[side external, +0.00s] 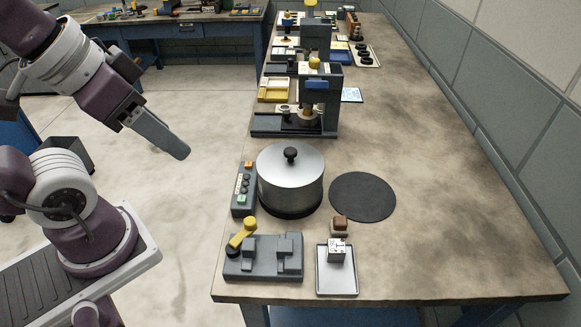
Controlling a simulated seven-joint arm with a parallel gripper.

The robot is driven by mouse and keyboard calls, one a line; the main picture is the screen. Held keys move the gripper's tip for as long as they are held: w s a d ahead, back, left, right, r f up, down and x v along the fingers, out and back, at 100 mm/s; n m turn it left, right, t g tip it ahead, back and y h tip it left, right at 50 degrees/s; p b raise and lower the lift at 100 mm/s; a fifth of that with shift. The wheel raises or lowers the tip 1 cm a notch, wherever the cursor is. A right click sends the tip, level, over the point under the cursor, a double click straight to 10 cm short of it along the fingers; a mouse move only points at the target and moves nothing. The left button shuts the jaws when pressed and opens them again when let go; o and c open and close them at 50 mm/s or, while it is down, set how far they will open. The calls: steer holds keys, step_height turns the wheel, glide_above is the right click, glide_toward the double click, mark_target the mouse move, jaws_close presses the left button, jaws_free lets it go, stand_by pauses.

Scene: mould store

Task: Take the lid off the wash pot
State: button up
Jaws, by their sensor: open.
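The wash pot (290,190) is a steel pot standing on a dark round base on the workbench. Its lid (272,161) is on top, with a black knob (290,154) in the middle. My gripper (178,150) is to the left of the pot, above the floor and apart from the bench. It is open and I see nothing in it. Its fingers overlap from this angle, so the gap between them is hidden.
A round black mat (362,197) lies bare right of the pot. A control box (244,190) stands close on its left. In front are a clamp fixture (264,257), a tray (337,283) with a pale cube, and a small brown-topped block (340,224). A press (318,100) stands behind.

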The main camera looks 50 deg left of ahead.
steer(key=n+g+h, duration=0.4)
steer(key=n+g, duration=0.2)
steer(key=n, duration=1.2)
glide_toward(290, 150)
steer(key=f, duration=0.1)
steer(key=shift+h, duration=0.3)
steer(key=x, duration=0.7)
steer(key=shift+f, duration=0.1)
steer(key=shift+d+f, duration=0.1)
steer(key=shift+f, duration=0.2)
jaws_close()
